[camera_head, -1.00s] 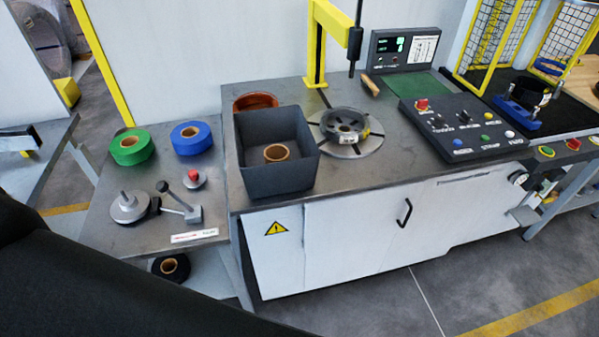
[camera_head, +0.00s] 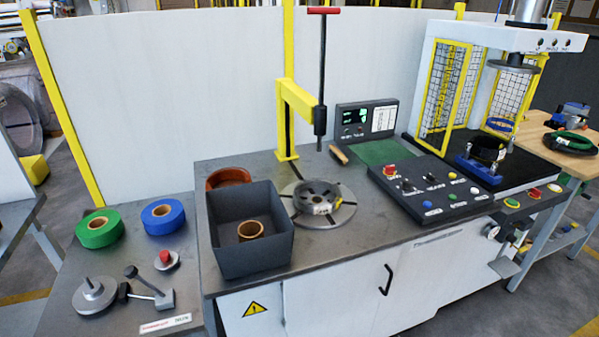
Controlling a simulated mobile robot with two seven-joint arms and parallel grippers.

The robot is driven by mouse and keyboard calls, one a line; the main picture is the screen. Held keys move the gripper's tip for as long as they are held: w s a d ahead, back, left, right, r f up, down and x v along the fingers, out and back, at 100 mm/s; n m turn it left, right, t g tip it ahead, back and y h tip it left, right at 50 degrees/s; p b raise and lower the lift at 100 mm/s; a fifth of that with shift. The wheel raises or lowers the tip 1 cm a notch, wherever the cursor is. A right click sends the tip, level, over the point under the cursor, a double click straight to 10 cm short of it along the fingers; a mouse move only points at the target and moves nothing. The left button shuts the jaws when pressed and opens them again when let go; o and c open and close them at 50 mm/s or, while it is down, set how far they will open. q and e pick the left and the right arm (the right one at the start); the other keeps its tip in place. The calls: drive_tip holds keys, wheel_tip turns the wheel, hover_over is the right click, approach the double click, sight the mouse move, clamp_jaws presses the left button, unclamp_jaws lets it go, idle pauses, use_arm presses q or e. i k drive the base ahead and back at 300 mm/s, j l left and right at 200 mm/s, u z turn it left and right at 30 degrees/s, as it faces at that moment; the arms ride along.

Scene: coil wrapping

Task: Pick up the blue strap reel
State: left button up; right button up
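The blue strap reel (camera_head: 164,222) lies flat on the lower grey side table at the left. It has a brown core with a hole in the middle. A green reel (camera_head: 101,234) lies flat just left of it, with a small gap between them. Neither of my grippers shows in the head view.
A dark grey bin (camera_head: 252,257) with a brown ring inside stands on the higher bench, right of the blue reel. A spindle base (camera_head: 95,295), a lever clamp (camera_head: 150,290) and a red knob (camera_head: 166,259) sit in front of the reels. A yellow post (camera_head: 66,120) rises behind.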

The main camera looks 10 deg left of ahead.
sight(164, 216)
drive_tip(key=u, duration=1.35)
